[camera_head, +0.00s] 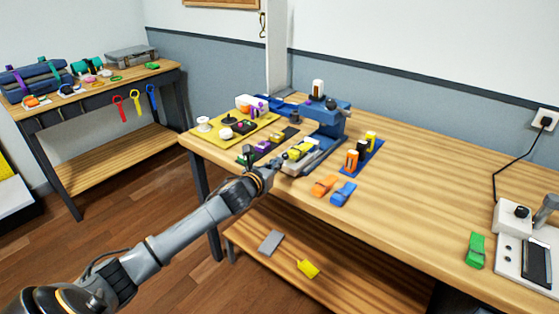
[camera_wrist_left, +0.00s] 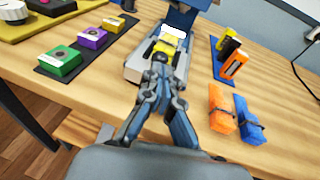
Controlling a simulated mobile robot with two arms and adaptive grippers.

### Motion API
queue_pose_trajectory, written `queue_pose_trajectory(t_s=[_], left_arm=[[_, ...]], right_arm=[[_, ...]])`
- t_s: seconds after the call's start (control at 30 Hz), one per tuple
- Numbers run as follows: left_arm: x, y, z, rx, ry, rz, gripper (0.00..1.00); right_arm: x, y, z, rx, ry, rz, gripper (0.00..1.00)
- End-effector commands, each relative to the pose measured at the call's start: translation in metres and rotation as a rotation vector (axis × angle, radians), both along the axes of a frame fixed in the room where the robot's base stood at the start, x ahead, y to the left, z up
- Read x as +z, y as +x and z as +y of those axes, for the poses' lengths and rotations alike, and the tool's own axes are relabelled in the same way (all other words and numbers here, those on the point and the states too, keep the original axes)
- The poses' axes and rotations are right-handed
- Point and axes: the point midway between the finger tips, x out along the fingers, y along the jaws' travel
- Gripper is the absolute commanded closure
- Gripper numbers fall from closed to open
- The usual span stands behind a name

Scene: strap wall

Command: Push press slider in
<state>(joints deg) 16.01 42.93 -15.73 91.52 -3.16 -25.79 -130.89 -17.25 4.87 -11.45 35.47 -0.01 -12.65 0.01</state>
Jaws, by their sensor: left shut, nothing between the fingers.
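The blue press (camera_head: 326,118) stands on the wooden workbench, with a grey base and slider track (camera_head: 316,160) at its front. A yellow and dark block (camera_head: 300,149), apparently the slider or its load, sits on the track; it also shows in the left wrist view (camera_wrist_left: 165,48). My left gripper (camera_head: 277,165) is shut and empty at the front end of the track. In the left wrist view its fingertips (camera_wrist_left: 160,72) are right in front of the block, and I cannot tell whether they touch it. My right gripper does not show.
Green, purple and yellow blocks on a dark strip (camera_wrist_left: 90,40) lie left of the press.

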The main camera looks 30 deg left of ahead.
Motion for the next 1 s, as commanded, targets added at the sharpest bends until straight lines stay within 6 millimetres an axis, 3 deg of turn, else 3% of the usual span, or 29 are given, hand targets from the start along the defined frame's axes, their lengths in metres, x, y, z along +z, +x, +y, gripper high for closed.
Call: queue_pose_trajectory(t_s=[0.2,0.7,1.0], left_arm=[[-0.004,0.019,0.002,0.001,-0.002,0.001,1.00],[-0.005,0.026,0.002,0.000,-0.001,0.000,1.00],[-0.001,0.075,-0.001,0.000,0.000,-0.003,1.00]], right_arm=[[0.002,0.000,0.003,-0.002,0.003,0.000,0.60],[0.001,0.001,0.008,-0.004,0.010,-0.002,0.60],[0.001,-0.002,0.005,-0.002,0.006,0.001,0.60]])
